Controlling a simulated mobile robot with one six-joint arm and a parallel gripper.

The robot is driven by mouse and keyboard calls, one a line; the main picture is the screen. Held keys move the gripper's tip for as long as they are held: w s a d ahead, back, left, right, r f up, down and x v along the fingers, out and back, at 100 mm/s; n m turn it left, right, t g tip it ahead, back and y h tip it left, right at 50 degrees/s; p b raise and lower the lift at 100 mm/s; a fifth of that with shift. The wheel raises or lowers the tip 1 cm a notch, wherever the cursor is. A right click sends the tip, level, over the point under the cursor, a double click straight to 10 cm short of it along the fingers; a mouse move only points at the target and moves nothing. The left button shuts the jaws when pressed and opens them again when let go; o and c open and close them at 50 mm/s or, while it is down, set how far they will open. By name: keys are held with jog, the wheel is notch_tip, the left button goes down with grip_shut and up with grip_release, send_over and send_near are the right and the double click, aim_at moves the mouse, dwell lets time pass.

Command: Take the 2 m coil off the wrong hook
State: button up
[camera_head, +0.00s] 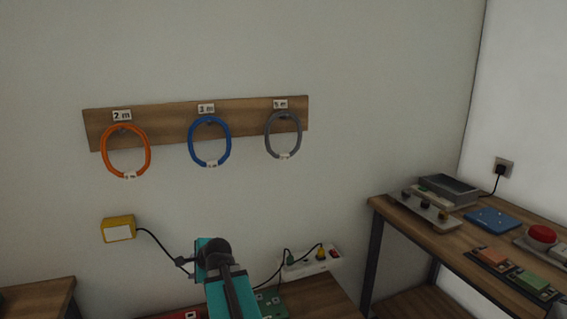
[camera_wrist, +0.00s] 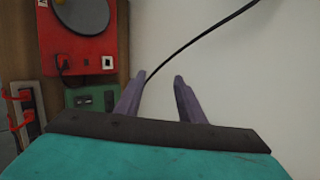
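Three coils hang on a wooden hook board (camera_head: 165,117) on the wall in the head view. An orange coil (camera_head: 104,150) hangs under the "2 m" label (camera_head: 122,115). A blue coil (camera_head: 193,140) hangs under the middle label (camera_head: 206,108), whose number is hard to read. A grey coil (camera_head: 268,137) hangs under the "5 m" label (camera_head: 280,104). Each coil carries a small white tag at its bottom, too small to read, so I cannot tell which is 2 m. My gripper (camera_wrist: 160,76) is open, with nothing between its fingers. My arm in the head view is below the board; its fingers are hidden there.
A yellow box (camera_head: 118,229) with a black cable is on the wall at left. A white power strip (camera_head: 312,263) lies low near the middle. A workbench (camera_head: 450,241) with devices stands right. A red device (camera_wrist: 60,50) shows in the wrist view. The wall around the coils is clear.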

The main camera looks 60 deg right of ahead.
jog(key=s+d+r+m+t+h, duration=0.2)
jog(key=s+d+r+m, duration=0.3)
jog(key=d+r, duration=0.5)
jog(key=m+h, duration=0.9)
jog(key=m, duration=0.9)
send_near(299, 142)
jog(key=v, duration=0.3)
jog(key=shift+s+d+f+t, duration=0.1)
jog(key=shift+s+f+t, duration=0.1)
jog(key=shift+f+t, duration=0.2)
jog(key=shift+w+d+r+p, duration=0.2)
jog(key=shift+w+d+p, duration=0.35)
jog(key=shift+p, duration=1.9)
jog(key=w+d+p, duration=0.1)
jog(key=p, duration=0.5)
jog(key=shift+f+p+x, duration=0.2)
jog(key=shift+p+x, duration=2.35)
jog(key=shift+x, duration=0.3)
